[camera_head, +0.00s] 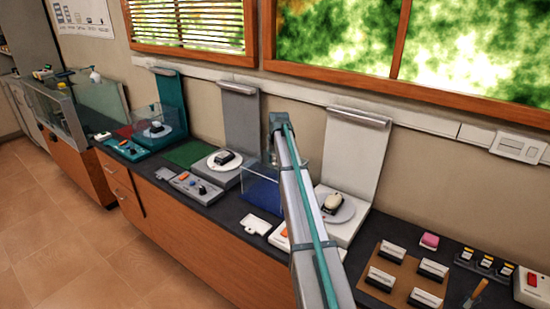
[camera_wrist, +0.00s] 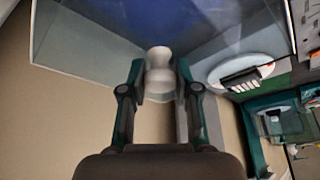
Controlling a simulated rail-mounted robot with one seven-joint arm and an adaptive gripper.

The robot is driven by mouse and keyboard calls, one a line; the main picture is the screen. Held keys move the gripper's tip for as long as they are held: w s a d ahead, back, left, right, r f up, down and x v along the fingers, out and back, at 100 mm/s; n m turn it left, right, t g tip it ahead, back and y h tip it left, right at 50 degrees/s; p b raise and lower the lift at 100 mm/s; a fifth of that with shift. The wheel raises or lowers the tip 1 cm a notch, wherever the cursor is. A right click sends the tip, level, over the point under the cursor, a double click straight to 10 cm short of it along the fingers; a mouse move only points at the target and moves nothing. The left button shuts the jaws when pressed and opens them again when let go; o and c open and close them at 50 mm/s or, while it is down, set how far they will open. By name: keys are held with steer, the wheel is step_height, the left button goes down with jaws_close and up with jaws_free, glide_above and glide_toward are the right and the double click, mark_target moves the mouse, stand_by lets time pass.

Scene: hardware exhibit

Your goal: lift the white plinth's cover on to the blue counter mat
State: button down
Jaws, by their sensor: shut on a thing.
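The clear box-shaped cover (camera_head: 251,172) is at the blue counter mat (camera_head: 262,196), left of the white plinth (camera_head: 352,150). My gripper (camera_wrist: 160,68) is shut on the cover's white knob (camera_wrist: 159,56) in the wrist view. The cover's clear walls (camera_wrist: 85,50) spread around the knob, with the blue mat (camera_wrist: 205,22) showing through. I cannot tell whether the cover touches the mat. The white plinth stands uncovered, with a cream-and-dark object (camera_head: 332,203) on its round disc. In the head view my arm hides the gripper and part of the cover.
The grey plinth (camera_head: 240,115) holds a dark object on a white disc, close left of the cover. A teal plinth (camera_head: 170,95) with its own clear cover stands farther left. A green mat (camera_head: 186,153) is bare. A brown board (camera_head: 398,278) with small stands lies right.

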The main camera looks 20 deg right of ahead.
steer(key=shift+f, duration=0.3)
steer(key=shift+c, duration=1.4)
jaws_free()
steer(key=shift+r, duration=0.15)
steer(key=shift+r+p, duration=1.45)
steer(key=shift+r, duration=1.9)
steer(key=shift+r, duration=0.1)
